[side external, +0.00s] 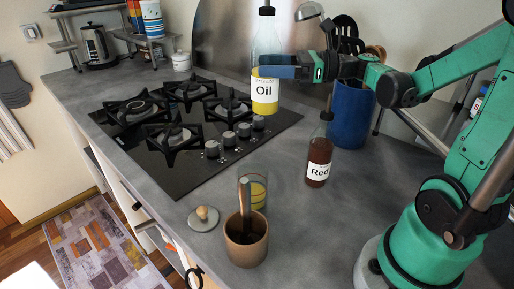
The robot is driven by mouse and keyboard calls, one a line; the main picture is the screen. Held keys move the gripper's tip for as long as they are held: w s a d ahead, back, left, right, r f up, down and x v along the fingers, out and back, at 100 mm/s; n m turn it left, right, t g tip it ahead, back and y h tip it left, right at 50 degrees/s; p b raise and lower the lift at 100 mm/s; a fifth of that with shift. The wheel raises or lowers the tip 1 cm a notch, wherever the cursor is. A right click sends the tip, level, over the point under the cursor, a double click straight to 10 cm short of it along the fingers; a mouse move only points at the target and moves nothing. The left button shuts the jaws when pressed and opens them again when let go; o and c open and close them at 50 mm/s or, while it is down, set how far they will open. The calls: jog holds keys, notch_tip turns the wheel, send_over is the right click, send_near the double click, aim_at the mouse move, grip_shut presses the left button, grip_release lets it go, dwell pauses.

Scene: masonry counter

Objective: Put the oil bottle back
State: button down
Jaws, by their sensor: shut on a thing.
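The oil bottle (265,96) is clear glass with yellow oil in its lower part, a white "Oil" label and a dark cap. It is upright in the side external view. My gripper (268,71) is shut on it around its upper body, coming from the right. The bottle appears held above the counter near the back right corner of the hob, but its exact height is hard to tell. Parts of the bottle behind my fingers are hidden.
A bottle labelled "Red" (319,160) stands right of the hob (190,150). A blue utensil holder (352,118) stands behind it. A brown cup (246,243), a glass (258,190) and a knobbed lid (204,217) are at the front. Counter between the red bottle and hob is clear.

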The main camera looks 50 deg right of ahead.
jog(key=w+a+f+m+t+h, duration=0.35)
jog(key=a+m+h, duration=0.35)
jog(key=h, duration=0.4)
jog(key=w+d+r+m+h, duration=0.1)
jog(key=w+d+h, duration=0.15)
jog(key=d, duration=0.75)
jog(key=w+d+r+m+h, duration=0.15)
jog(key=w+d, duration=0.25)
jog(key=d, duration=0.5)
jog(key=s+a+f+n+g+y, duration=0.4)
jog(key=s+f+n+y, duration=0.3)
jog(key=y, duration=0.9)
jog(key=s+n, duration=0.2)
jog(key=n, duration=0.1)
jog(key=shift+s, duration=0.2)
jog(key=shift+f, duration=4.8)
grip_release()
